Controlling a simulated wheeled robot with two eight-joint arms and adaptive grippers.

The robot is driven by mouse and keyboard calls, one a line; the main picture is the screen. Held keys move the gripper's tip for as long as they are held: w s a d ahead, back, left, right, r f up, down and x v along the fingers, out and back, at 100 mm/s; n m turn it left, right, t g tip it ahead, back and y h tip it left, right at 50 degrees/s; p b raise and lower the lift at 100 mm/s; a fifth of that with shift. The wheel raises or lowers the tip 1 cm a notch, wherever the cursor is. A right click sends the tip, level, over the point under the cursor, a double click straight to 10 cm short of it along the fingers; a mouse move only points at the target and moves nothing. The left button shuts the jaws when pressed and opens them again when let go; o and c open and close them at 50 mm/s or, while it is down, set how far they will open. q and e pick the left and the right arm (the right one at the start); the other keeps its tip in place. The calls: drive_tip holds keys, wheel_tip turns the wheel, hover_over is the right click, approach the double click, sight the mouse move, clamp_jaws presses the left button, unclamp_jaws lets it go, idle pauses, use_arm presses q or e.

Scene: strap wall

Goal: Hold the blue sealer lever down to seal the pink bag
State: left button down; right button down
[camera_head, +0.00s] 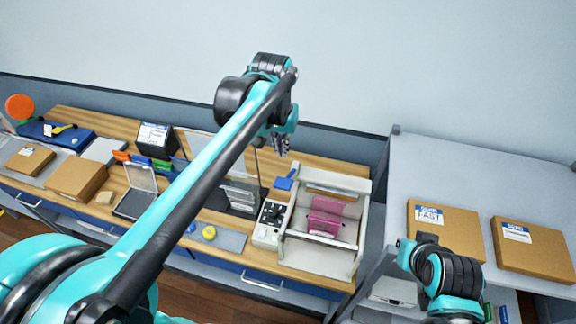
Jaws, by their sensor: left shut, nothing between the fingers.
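The pink bag (324,217) lies in the light-coloured sealer (317,262) on the wooden bench. The blue sealer lever (284,183) sticks up at the sealer's back left corner, beside its control box. My left gripper (282,148) hangs with its fingers down, in the picture just above the blue lever and apart from it. It is shut and holds nothing. My right arm (448,271) shows at the lower right, in front of the grey shelf; its fingers do not show.
A grey shelf (459,160) with two cardboard boxes (446,230) (535,248) stands right of the bench. Left of the sealer are a clear upright panel, a grey mat with a yellow round item (209,233), an open case (137,192) and more cardboard boxes (77,178). My left arm hides part of the bench.

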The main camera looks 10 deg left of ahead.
use_arm(q)
drive_tip(key=shift+w+r, duration=0.1)
drive_tip(key=shift+r, duration=0.2)
drive_tip(key=shift+a, duration=0.15)
drive_tip(key=shift+f, duration=0.1)
approach(284, 182)
drive_tip(key=f, duration=0.1)
drive_tip(key=w+f, duration=0.1)
drive_tip(key=f, duration=0.3)
drive_tip(key=shift+w+f+p, duration=0.15)
drive_tip(key=shift+w+p, duration=0.25)
drive_tip(key=shift+s+f, duration=0.2)
drive_tip(key=shift+f, duration=0.35)
